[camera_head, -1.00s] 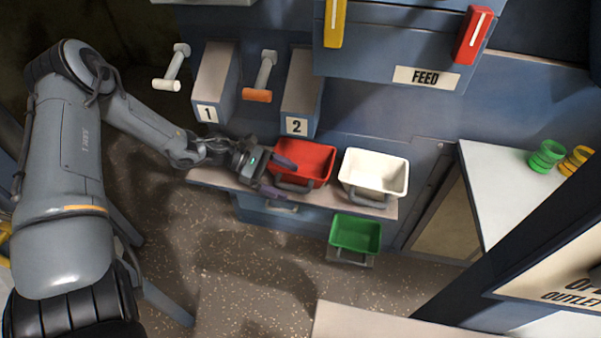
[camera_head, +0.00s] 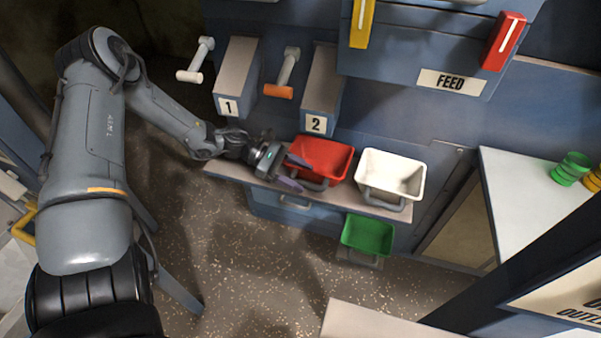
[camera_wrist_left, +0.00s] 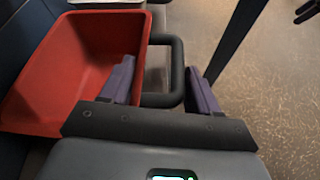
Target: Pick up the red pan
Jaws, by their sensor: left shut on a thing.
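The red pan (camera_head: 326,157) is an open tub with a dark grey loop handle, on the narrow ledge under the boxes marked 1 and 2. My left gripper (camera_head: 304,178) is at its near left side, with one purple finger on either side of the handle. In the left wrist view the red pan (camera_wrist_left: 75,60) fills the upper left, upright and empty inside. There the fingers of my left gripper (camera_wrist_left: 160,85) flank the handle loop (camera_wrist_left: 178,70), shut on it. I cannot tell whether the pan's underside touches the ledge.
A white pan (camera_head: 391,172) stands close to the right of the red one. A green pan (camera_head: 367,236) sits lower, in front of the ledge. The box marked 2 (camera_head: 321,95) is right behind the red pan. A pale counter (camera_head: 520,205) is at the right.

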